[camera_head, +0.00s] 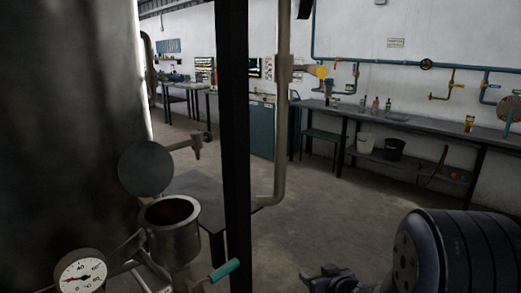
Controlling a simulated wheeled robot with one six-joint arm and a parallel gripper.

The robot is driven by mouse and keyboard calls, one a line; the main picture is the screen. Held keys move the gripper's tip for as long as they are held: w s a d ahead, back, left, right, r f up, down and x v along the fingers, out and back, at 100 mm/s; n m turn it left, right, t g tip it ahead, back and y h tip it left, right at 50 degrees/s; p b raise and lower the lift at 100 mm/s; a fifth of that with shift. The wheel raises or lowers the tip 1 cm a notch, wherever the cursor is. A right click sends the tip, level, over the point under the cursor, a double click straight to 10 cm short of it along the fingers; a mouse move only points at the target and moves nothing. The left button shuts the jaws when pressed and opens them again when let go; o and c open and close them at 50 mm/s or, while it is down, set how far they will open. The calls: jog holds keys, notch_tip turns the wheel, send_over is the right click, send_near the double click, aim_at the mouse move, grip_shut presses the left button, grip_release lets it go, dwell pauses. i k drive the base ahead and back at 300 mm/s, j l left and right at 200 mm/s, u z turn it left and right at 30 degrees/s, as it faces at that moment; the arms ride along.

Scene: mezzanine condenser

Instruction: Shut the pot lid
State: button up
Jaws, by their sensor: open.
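A metal pot (174,239) stands at the lower left with its round mouth open and its inside dark reddish. Its round grey lid (146,169) is raised, standing nearly upright behind and left of the mouth. A metal bar with a short downward knob sticks out from the lid to the right. My gripper (312,277) is at the bottom of the view, right of the pot and well apart from it. It is open, and I see nothing held in it. My arm partly hides its lower part.
A black post (234,120) stands just right of the pot. A pressure gauge (80,273) and a teal-handled valve (224,270) are close below the pot. A large dark tank (65,130) fills the left. A workbench (430,133) is at the back right; open floor lies between.

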aim_at(145, 168)
jog(key=u, duration=0.75)
jog(key=k+j, duration=0.05)
